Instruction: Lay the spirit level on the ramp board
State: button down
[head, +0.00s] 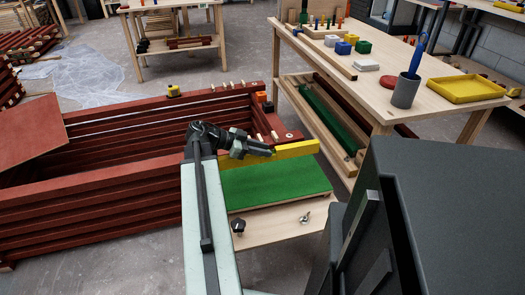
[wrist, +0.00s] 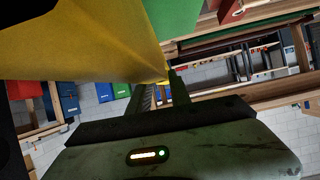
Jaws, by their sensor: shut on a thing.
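The spirit level is a plain yellow bar (head: 297,149), held above the far edge of the green-topped ramp board (head: 275,183). A gap between level and board cannot be judged well. My gripper (head: 268,151) is shut on the level's left part in the head view. In the wrist view the level (wrist: 80,40) is large and close, running to my gripper's fingers (wrist: 165,92). A green surface, probably the board, shows at the top of the wrist view (wrist: 172,14).
A wooden base with a black knob (head: 238,225) and a wing nut (head: 305,217) lies before the board. Stacked red battens (head: 100,195) stand left. A workbench (head: 375,95) at right bears a grey cup (head: 404,92) and yellow tray (head: 468,89).

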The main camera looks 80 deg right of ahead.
jog(key=b, duration=0.8)
send_over(262, 178)
jog(key=shift+s+f, duration=0.15)
jog(key=shift+f, duration=3.55)
jog(key=shift+f+b, duration=0.35)
jog(key=shift+f, duration=0.2)
jog(key=c, duration=1.1)
grip_release()
jog(key=shift+r, duration=0.1)
